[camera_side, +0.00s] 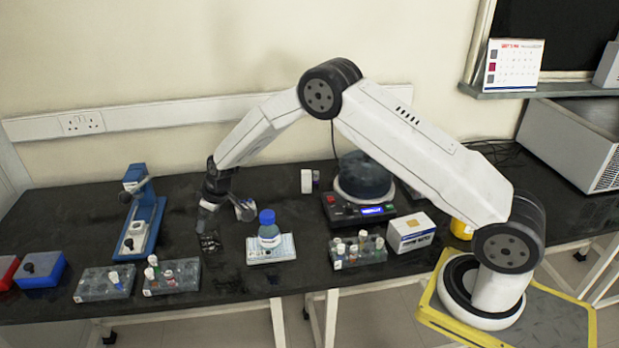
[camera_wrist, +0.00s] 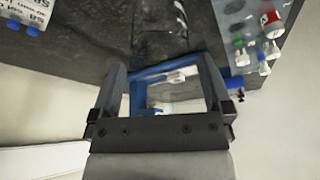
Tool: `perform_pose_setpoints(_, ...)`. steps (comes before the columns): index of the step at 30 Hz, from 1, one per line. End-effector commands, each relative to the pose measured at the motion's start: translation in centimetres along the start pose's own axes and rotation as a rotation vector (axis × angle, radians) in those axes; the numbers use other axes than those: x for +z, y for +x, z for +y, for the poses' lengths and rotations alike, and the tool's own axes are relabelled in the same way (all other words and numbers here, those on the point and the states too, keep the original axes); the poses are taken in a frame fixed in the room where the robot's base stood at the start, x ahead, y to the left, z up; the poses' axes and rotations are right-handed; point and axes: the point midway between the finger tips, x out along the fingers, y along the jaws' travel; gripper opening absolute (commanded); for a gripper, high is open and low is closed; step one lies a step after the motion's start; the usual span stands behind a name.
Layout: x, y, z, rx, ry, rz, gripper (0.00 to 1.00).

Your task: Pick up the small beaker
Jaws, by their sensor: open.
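A small clear glass beaker (camera_side: 209,240) seems to stand on the black bench in the side view, left of the blue-capped bottle. Its outline is faint against the dark top. My gripper (camera_side: 222,206) is just above and behind it in the picture, pointing down. In the wrist view my gripper (camera_wrist: 163,72) has its two dark fingers spread apart with nothing held between them. I cannot make out the beaker clearly in the wrist view.
A blue-capped bottle (camera_side: 269,232) stands on a white balance (camera_side: 284,250) to the right. A blue stand (camera_side: 141,220) is at the left. Tube racks (camera_side: 172,276) line the front edge. A hotplate (camera_side: 350,212) with a round vessel is behind right.

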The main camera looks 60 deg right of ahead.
Motion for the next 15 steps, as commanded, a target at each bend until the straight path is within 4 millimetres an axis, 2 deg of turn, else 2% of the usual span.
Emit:
perform_pose_setpoints(9, 0.1, 3.1, -0.1, 0.0, -0.001, 0.0, 1.0)
perform_pose_setpoints(15, 0.2, 4.2, -0.1, 0.001, 0.0, 0.0, 1.0)
